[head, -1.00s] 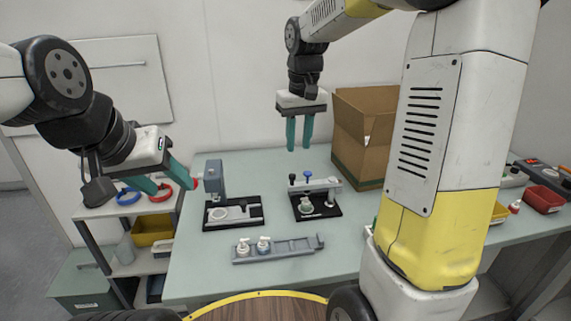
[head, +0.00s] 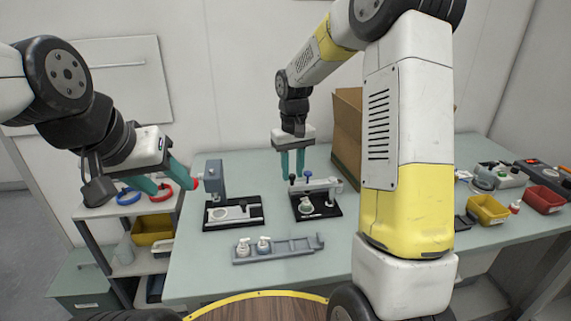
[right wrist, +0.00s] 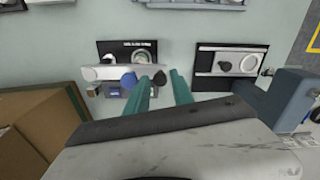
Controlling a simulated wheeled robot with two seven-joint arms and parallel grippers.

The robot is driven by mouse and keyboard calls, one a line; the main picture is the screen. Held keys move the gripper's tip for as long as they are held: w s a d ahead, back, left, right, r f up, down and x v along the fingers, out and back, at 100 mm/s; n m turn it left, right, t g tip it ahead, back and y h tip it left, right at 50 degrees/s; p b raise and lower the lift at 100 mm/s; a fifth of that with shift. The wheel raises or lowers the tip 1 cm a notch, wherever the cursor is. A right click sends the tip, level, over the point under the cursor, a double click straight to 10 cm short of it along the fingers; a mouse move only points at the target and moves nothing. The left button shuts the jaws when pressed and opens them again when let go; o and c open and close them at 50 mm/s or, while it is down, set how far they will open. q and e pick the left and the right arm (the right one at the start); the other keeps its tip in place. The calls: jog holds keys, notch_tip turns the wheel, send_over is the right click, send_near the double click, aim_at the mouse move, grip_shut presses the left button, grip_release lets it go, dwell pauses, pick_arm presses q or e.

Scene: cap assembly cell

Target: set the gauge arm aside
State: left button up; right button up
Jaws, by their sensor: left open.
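The gauge arm (head: 323,186) is a pale grey bar with a blue knob (head: 307,174) and a black knob (head: 292,177) on top. My left gripper (head: 175,189) is open and empty, left of the grey press.
A grey press (head: 216,181) on a black base stands left of the fixture. A grey rail (head: 290,248) with two white pump caps lies in front. A cardboard box (head: 346,135) stands behind right. Yellow and red bins (head: 488,209) are further right. Bench between rail and front edge is clear.

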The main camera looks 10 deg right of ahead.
grip_shut()
dwell(1.4)
